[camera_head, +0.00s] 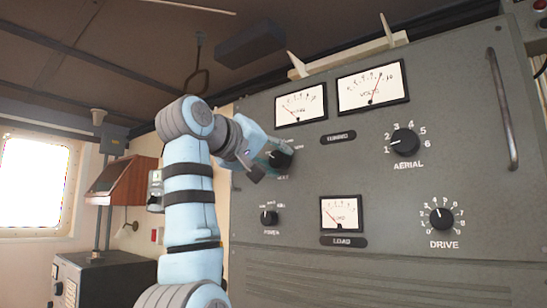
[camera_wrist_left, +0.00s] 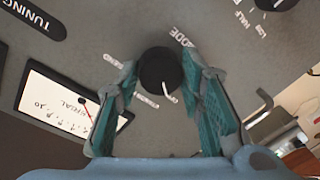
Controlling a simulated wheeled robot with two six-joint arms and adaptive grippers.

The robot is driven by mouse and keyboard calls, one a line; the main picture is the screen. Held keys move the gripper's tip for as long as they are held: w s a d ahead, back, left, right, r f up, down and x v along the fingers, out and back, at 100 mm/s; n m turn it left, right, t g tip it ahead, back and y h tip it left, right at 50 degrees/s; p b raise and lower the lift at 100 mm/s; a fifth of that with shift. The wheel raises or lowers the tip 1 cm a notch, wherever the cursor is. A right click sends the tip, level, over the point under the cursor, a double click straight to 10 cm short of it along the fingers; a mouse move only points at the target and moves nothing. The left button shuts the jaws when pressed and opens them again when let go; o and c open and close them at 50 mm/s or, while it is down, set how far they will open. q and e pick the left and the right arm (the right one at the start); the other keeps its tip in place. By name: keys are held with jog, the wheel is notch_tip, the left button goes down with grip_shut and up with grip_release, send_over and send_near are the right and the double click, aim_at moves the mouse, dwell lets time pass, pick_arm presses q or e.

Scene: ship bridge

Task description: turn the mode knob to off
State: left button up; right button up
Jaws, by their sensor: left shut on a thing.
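The mode knob (camera_head: 281,159) is a round black knob on the grey panel, left of the aerial knob. In the left wrist view the mode knob (camera_wrist_left: 158,68) sits between the two teal finger pads of my left gripper (camera_wrist_left: 161,90), one on each side. The gripper (camera_head: 268,160) is shut on it. A pale mark shows on the knob's edge, toward the bottom of the wrist view. White position words are printed around it, partly blurred; I cannot read the setting for certain. My right gripper is in neither view.
The panel also bears the aerial knob (camera_head: 405,142), drive knob (camera_head: 440,218), power knob (camera_head: 269,217) and several dial meters. A vertical handle (camera_head: 503,110) stands out at its right. A wooden box (camera_head: 122,180) hangs left of my arm.

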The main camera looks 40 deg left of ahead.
pick_arm(q)
jog(key=shift+n, duration=0.6)
jog(key=o, duration=1.2)
jog(key=shift+w, duration=0.1)
jog(key=s, duration=0.7)
jog(key=shift+s+d+r, duration=0.2)
jog(key=shift+s+d, duration=0.1)
jog(key=shift+d, duration=0.05)
jog(key=shift+w, duration=0.15)
